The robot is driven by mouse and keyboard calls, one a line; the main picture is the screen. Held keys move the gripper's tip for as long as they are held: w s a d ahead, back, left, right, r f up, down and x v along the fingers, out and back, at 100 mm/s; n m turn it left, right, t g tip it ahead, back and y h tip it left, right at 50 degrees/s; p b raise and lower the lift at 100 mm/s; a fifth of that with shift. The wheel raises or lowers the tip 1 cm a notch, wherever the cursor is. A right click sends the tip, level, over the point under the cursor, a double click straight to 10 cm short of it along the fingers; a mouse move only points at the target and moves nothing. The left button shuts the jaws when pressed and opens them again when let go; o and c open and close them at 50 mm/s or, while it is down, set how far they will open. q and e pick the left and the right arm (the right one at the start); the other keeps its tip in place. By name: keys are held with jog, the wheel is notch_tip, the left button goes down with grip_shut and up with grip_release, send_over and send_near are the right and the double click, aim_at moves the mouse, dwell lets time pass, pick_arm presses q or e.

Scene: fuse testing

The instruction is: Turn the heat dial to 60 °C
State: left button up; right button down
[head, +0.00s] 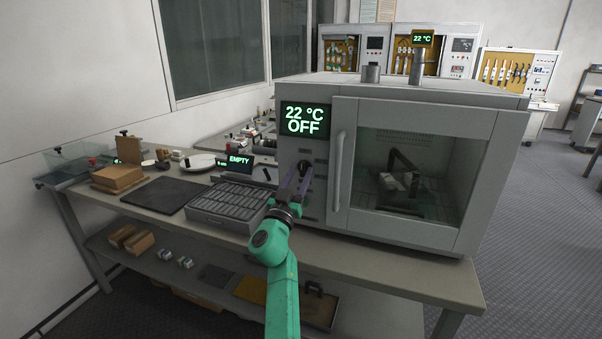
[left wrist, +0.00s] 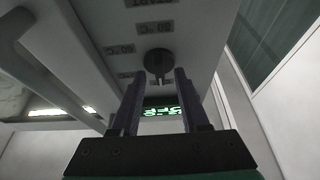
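The grey oven (head: 352,88) stands on the bench with its door shut. Its display (head: 305,120) reads 22 °C OFF. The dark heat dial (head: 304,167) is on the panel below the display, left of the door handle. In the left wrist view the round dial (left wrist: 158,62) shows upside down with small temperature labels beside it. My left gripper (head: 297,177) is in front of the panel at the dial. In the left wrist view its two fingers (left wrist: 157,82) are apart, with the dial at the gap between their tips; contact cannot be told. My right gripper is not in view.
The oven's vertical door handle (head: 339,170) is close to the right of my left gripper. A grey slotted tray (head: 228,203), a dark mat (head: 163,196) and a display reading EMPTY (head: 240,160) are to the left on the bench.

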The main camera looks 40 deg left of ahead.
pick_arm(q)
grip_shut()
jog(key=shift+r, duration=0.1)
